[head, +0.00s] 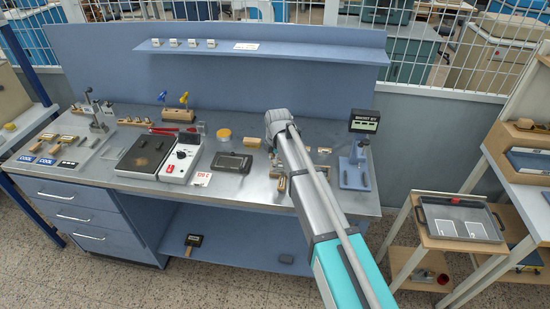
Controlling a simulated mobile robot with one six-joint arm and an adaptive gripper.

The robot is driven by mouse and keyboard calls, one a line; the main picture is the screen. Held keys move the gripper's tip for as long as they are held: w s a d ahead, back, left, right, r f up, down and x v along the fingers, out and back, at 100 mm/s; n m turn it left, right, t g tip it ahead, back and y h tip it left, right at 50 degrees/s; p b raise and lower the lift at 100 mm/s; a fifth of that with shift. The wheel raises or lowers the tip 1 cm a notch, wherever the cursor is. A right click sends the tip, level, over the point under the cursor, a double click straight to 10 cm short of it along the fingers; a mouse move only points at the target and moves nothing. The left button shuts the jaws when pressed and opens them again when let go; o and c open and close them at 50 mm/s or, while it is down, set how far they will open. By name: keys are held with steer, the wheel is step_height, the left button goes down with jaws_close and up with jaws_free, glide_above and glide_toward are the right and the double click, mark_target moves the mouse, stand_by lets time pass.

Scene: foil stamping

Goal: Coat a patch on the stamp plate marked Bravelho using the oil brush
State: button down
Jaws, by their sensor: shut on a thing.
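My gripper (275,163) is over the right half of the metal bench, below the grey wrist, and is largely hidden by my arm. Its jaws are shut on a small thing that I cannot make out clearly. A small tan piece (282,184) shows just beside the arm, but I cannot tell whether it is held. No marking Bravelho is legible, so I cannot pick out that stamp plate. A dark rectangular plate or tray (232,162) lies left of my gripper. Small wood-toned pieces (45,143) lie at the bench's left end. I cannot identify the oil brush for certain.

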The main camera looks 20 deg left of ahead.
steer(key=shift+s+a, duration=0.2)
steer(key=shift+a, duration=0.7)
steer(key=shift+s+a, duration=0.15)
steer(key=shift+a, duration=0.7)
steer(key=shift+d+f, duration=0.1)
steer(key=shift+d, duration=0.05)
steer(key=shift+w+d, duration=0.2)
steer(key=shift+d, duration=0.7)
steer(key=shift+w+d, duration=0.15)
steer(key=shift+d, duration=0.7)
steer(key=shift+d, duration=0.15)
steer(key=shift+w+d, duration=0.2)
steer(key=shift+d, duration=0.7)
steer(key=shift+w+d, duration=0.2)
steer(key=shift+d, duration=0.65)
steer(key=shift+s, duration=0.15)
steer(key=shift+s+d, duration=0.1)
steer(key=shift+s, duration=0.4)
steer(key=shift+s+a+f, duration=0.1)
steer(key=shift+s+a, duration=0.1)
steer(key=shift+a, duration=0.75)
steer(key=shift+s+a, duration=0.15)
steer(key=shift+a, duration=0.8)
